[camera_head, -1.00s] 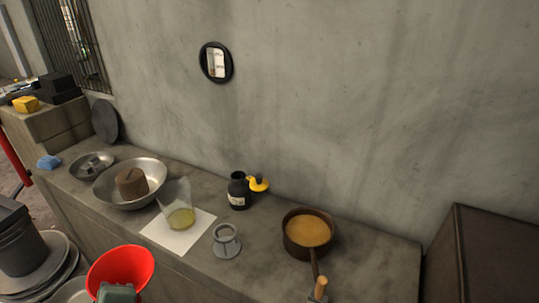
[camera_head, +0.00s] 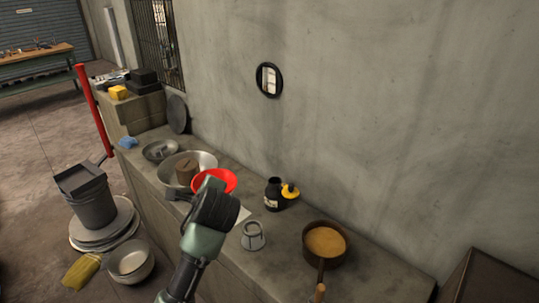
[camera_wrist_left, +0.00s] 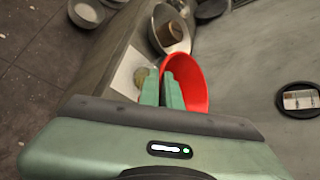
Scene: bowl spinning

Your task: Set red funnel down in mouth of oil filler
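My left gripper (camera_wrist_left: 161,84) is shut on the red funnel (camera_wrist_left: 195,72) at its rim. In the head view the funnel (camera_head: 222,180) is held above the counter, in front of the metal bowl; my gripper and wrist hide its lower part and spout. The grey flanged neck, which looks like the oil filler (camera_head: 253,238), stands upright on the counter with its round mouth facing up. It is to the right of and nearer than the funnel, apart from it. It is not visible in the left wrist view. My right gripper is not in view.
A dark bottle (camera_head: 273,194) with a yellow item beside it stands behind the filler. A brown pan (camera_head: 325,243) is to the right. A metal bowl (camera_head: 205,161) holds a brown block. White paper (camera_wrist_left: 126,70) lies under my gripper. A grey bucket (camera_head: 92,201) stands left.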

